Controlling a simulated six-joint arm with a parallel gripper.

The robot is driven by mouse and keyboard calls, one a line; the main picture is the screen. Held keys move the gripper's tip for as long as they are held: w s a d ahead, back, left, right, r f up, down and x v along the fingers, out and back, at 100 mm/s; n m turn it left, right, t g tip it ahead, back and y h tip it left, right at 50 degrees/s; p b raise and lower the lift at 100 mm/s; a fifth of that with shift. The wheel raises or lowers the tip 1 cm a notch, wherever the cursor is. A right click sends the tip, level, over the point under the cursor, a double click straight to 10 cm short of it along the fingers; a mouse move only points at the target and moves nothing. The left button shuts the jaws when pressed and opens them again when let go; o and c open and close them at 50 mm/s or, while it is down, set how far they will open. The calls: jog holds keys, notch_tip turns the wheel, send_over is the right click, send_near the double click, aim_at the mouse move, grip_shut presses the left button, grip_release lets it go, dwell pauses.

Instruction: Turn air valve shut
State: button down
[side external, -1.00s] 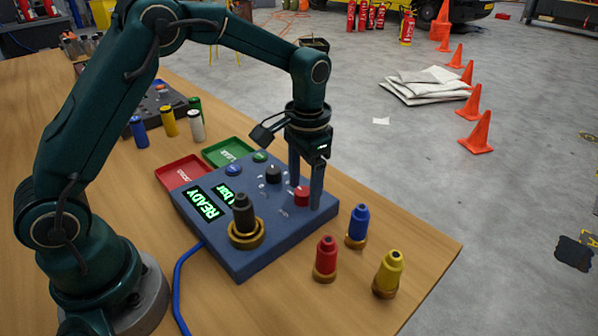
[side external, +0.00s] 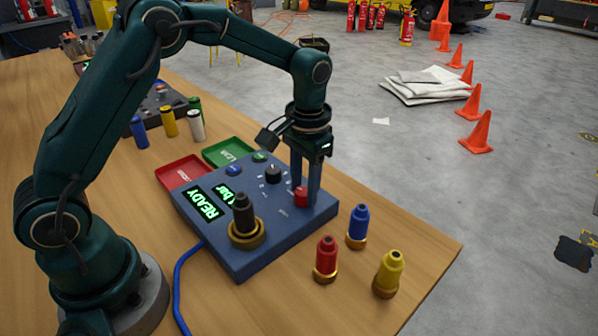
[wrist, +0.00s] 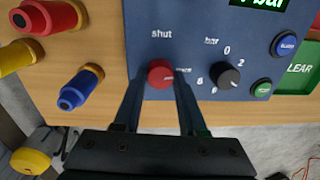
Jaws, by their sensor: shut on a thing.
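The red air valve knob (side external: 300,196) sits on the top of the blue control panel (side external: 262,254), near its right end. In the wrist view the red knob (wrist: 160,74) lies between my two fingers, with a pale mark on its face and the word "shut" printed above it. My gripper (side external: 305,198) points straight down and is shut on the red knob; its fingers also show in the wrist view (wrist: 158,88). The fingers partly cover the knob's sides and the label beside it.
A black dial (side external: 273,175) with numbers stands close beside the knob. A dark canister (side external: 243,216) stands in a brass ring on the panel. Red (side external: 326,257), blue (side external: 358,225) and yellow (side external: 388,272) canisters stand on the table nearby. Red (side external: 183,172) and green (side external: 228,151) trays lie behind.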

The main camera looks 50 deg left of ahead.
aim_at(304, 190)
jog(key=n, duration=0.8)
jog(key=shift+w+r, duration=0.1)
jog(key=n, duration=0.4)
jog(key=shift+a+g, duration=0.1)
jog(key=shift+g, duration=0.2)
jog(key=shift+n, duration=2.2)
jog(key=shift+c, duration=2.3)
grip_release()
jog(key=shift+r, duration=2.55)
jog(key=shift+h, duration=0.3)
